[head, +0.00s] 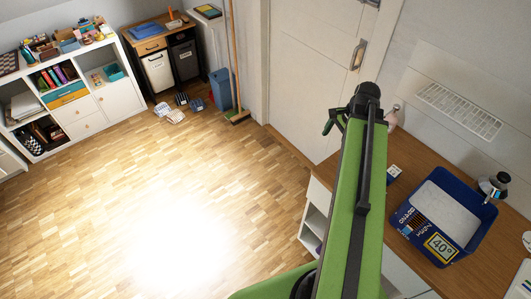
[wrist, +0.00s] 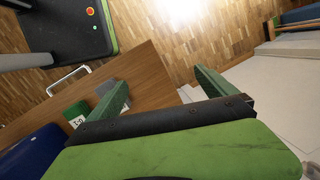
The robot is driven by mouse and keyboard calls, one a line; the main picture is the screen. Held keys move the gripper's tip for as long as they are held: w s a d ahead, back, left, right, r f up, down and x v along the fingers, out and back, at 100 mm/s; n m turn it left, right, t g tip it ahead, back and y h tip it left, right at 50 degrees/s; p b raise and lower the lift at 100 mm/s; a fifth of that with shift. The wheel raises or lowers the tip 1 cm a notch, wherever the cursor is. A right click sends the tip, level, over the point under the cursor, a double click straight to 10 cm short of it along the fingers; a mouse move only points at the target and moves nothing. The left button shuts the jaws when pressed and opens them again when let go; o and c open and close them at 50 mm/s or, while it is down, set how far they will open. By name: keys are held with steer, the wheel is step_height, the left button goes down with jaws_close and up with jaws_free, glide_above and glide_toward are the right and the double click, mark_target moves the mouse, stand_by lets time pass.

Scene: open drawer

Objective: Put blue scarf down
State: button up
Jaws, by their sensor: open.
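No thing in either view is clearly a blue scarf. My gripper (wrist: 158,88) is open, its two green fingers spread wide, with nothing held between them in the wrist view. It hangs over the edge of the wooden worktop (wrist: 140,75), with floor beyond. In the head view my green arm reaches up toward the white door, and its dark end (head: 368,92) shows, but the fingers are mostly hidden. A blue folded item (head: 147,31) lies on the far wooden-topped cabinet; I cannot tell what it is.
A blue tub (head: 404,217) with a 40° label and a small dark box (head: 393,172) stand on the worktop. A white shelf unit (head: 80,118), cloths (head: 175,117), a blue bin (head: 222,90) and a broom (head: 238,118) are far left. The middle floor is clear.

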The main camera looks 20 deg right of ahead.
steer(key=w+a+n, duration=0.2)
steer(key=a+n, duration=0.2)
steer(key=a, duration=0.3)
steer(key=w+a+n+g, duration=0.1)
steer(key=w+a+n, duration=0.1)
steer(key=a+n, duration=0.2)
steer(key=a, duration=0.3)
steer(key=shift+w+a+f+h, duration=0.15)
steer(key=shift+w+a+h, duration=0.15)
steer(key=shift+w+a, duration=0.1)
steer(key=shift+o, duration=0.2)
steer(key=a+n+h, duration=0.1)
steer(key=a+n, duration=0.8)
steer(key=a, duration=0.7)
steer(key=shift+w+g, duration=0.3)
steer(key=shift+w, duration=0.15)
steer(key=shift+o, duration=0.2)
steer(key=shift+d, duration=0.1)
